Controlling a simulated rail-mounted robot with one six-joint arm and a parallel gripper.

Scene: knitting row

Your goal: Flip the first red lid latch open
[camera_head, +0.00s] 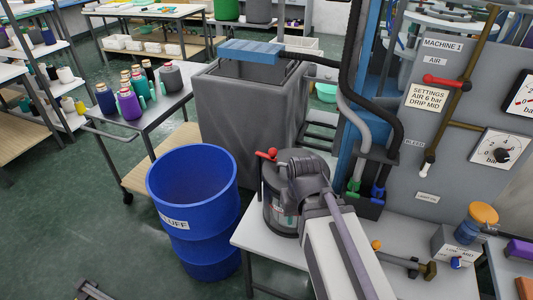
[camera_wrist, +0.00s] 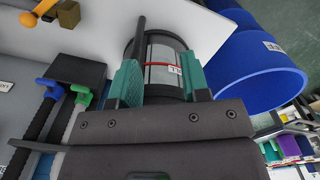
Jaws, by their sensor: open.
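A dark grey pot (camera_head: 282,208) with a light label panel stands on the white bench, partly hidden behind my arm in the head view. A red latch with a round red knob (camera_head: 272,152) sticks up at the left of its lid. In the wrist view my gripper (camera_wrist: 163,78) has its two teal fingers apart. The pot (camera_wrist: 160,52) shows between and beyond them, with a red line across its pale panel. I cannot tell whether the fingers touch it. In the head view my arm hides the fingers. No red latch is clear in the wrist view.
A blue drum (camera_head: 192,210) stands left of the bench, and a grey bin (camera_head: 250,110) behind it. Hoses with green and blue fittings (camera_head: 377,192) hang right of the pot. The machine panel (camera_head: 450,130) has a red lever (camera_head: 445,82).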

